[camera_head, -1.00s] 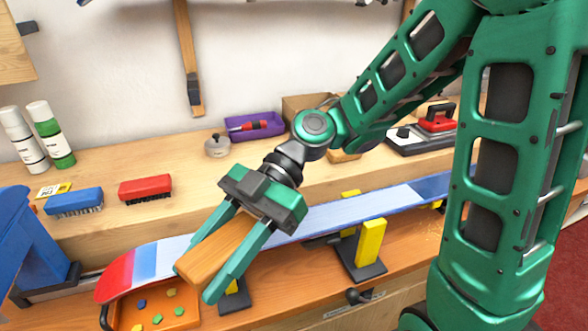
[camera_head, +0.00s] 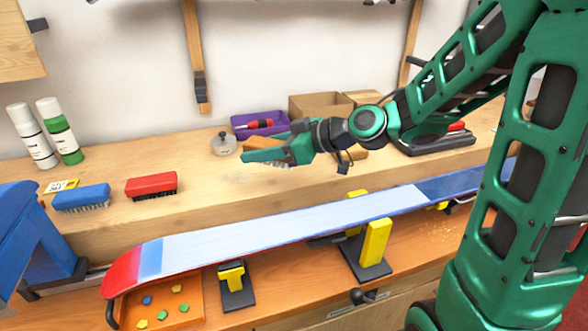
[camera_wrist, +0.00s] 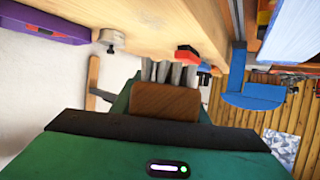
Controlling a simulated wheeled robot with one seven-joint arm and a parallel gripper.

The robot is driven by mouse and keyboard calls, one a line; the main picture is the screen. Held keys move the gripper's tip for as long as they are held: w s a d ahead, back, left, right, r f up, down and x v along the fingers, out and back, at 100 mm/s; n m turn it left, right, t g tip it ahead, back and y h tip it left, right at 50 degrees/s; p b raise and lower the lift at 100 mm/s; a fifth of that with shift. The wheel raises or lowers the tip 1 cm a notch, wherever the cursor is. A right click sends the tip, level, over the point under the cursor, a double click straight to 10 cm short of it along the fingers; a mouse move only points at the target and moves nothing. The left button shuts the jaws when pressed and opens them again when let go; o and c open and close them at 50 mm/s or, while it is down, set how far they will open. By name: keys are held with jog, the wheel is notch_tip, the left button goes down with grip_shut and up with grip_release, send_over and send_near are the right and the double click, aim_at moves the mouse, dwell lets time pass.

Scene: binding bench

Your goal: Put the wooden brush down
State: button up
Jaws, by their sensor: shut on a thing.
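The wooden brush (camera_head: 262,143) is held between the green fingers of my gripper (camera_head: 262,153), with its pale bristles facing down. In the head view the gripper is over the raised wooden shelf (camera_head: 205,175), to the right of the red brush. A finger covers much of the wooden brush there. In the wrist view the brush's brown wooden back (camera_wrist: 165,101) shows at the jaws, with grey bristle tufts beyond it. I cannot tell whether the bristles touch the shelf.
A red brush (camera_head: 151,186) and a blue brush (camera_head: 81,197) stand left on the shelf. A round metal-lidded jar (camera_head: 224,144) and a purple tray (camera_head: 240,131) are behind the gripper. A ski or snowboard (camera_head: 290,225) lies in front. Shelf between red brush and gripper is clear.

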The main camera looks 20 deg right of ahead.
jog(key=shift+m+t+h, duration=0.5)
jog(key=shift+m, duration=0.1)
jog(key=w+d+f, duration=0.2)
jog(key=w+d, duration=0.1)
jog(key=w+d+f, duration=0.2)
jog(key=w+d, duration=0.1)
jog(key=w, duration=0.1)
jog(key=w+d+f, duration=0.2)
jog(key=w+d, duration=0.1)
jog(key=w, duration=0.1)
jog(key=shift+d+f, duration=0.25)
jog(key=shift+d, duration=0.1)
jog(key=shift+f, duration=2.05)
jog(key=o, duration=1.5)
jog(key=shift+f, duration=0.1)
jog(key=shift+c, duration=0.2)
jog(key=v, duration=1.2)
jog(key=shift+d, duration=0.1)
